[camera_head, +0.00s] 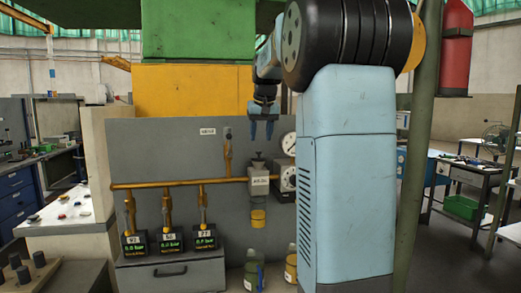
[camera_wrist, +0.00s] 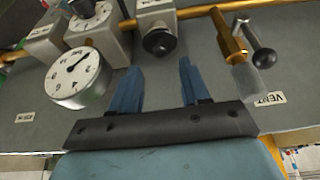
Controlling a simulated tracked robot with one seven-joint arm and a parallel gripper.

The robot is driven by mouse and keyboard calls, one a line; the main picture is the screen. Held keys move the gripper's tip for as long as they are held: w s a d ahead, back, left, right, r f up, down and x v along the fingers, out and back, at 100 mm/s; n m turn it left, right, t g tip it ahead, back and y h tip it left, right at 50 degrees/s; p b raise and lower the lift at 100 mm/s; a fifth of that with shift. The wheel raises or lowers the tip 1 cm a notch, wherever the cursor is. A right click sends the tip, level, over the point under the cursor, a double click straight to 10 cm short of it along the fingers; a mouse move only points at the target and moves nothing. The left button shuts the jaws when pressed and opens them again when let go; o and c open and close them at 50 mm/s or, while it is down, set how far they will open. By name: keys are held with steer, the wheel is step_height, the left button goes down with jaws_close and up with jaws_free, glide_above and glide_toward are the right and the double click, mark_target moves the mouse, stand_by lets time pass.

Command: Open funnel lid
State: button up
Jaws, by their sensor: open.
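A small grey unit with a label (camera_head: 259,186) is mounted on the grey panel, on the brass pipe. A dark knobbed cap (camera_head: 258,162), which looks like the funnel lid, sits on top of it and appears closed. In the wrist view the round black knob (camera_wrist: 159,41) shows in front of the grey unit (camera_wrist: 155,17). My gripper (camera_head: 262,138) points down above the cap, apart from it. In the wrist view its two blue fingers (camera_wrist: 159,66) are spread with nothing between them, and the knob lies just beyond the gap.
A round gauge (camera_wrist: 78,76) is left of the fingers in the wrist view. A brass valve with a black ball handle (camera_wrist: 262,57) is at right. The brass pipe (camera_head: 180,183) runs along the panel (camera_head: 140,140). Several black display boxes stand at lower left. Bottles stand below the unit.

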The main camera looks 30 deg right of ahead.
mark_target(258, 155)
steer(key=shift+x, duration=3.1)
steer(key=shift+c, duration=0.2)
jaws_close()
